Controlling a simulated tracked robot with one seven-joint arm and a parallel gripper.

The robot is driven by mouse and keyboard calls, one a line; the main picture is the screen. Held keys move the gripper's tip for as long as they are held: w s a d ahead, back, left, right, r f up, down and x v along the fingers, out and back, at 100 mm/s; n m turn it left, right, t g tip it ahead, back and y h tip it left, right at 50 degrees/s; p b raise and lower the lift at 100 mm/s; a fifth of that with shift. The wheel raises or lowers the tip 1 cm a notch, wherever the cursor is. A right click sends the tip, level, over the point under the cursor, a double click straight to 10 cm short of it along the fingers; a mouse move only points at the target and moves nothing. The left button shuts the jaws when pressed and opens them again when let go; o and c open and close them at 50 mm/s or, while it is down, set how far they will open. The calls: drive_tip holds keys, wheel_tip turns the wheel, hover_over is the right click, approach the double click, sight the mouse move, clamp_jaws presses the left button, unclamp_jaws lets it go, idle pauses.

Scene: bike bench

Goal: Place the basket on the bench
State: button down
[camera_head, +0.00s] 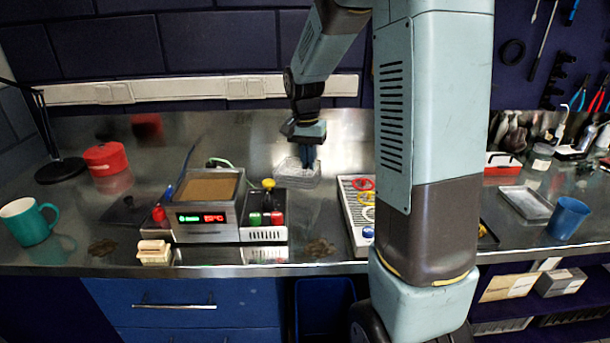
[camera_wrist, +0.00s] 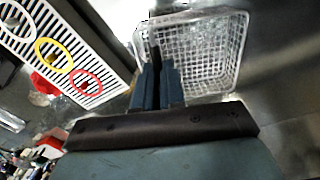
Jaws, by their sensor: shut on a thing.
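The basket (camera_head: 300,172) is a small clear or white wire-mesh basket. In the head view it hangs at my gripper (camera_head: 308,158), over the middle of the metal bench (camera_head: 330,128). The basket fills the upper middle of the wrist view (camera_wrist: 212,50), its open top toward the camera. My gripper (camera_wrist: 160,72) is shut on the basket's near left wall. The basket looks close to the bench top, but I cannot tell whether it touches it.
A heating bath (camera_head: 207,205) with a lit display stands left of the basket. A white slotted rack (camera_head: 352,205) with coloured rings is to the right. A red lidded pot (camera_head: 105,158), a teal mug (camera_head: 28,222) and a blue cup (camera_head: 568,218) stand farther out. Bare metal lies behind the basket.

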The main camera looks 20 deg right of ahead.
sight(309, 173)
drive_tip(key=shift+f, duration=2.25)
drive_tip(key=c, duration=1.2)
unclamp_jaws()
wheel_tip(309, 173, up, 11)
drive_tip(key=shift+s+a+r+n+t+y, duration=0.1)
drive_tip(key=shift+s+a+r+n+t, duration=0.85)
drive_tip(key=shift+s, duration=3.2)
drive_tip(key=shift+s+a+r+n+t+y, duration=0.1)
drive_tip(key=shift+s+a+r+n+t, duration=0.3)
drive_tip(key=shift+s+r+n+t, duration=2.4)
drive_tip(key=shift+s+a+f+n+g+y, duration=0.2)
drive_tip(key=shift+s+a+g, duration=0.5)
drive_tip(key=shift+s, duration=4.85)
drive_tip(key=shift+r, duration=0.15)
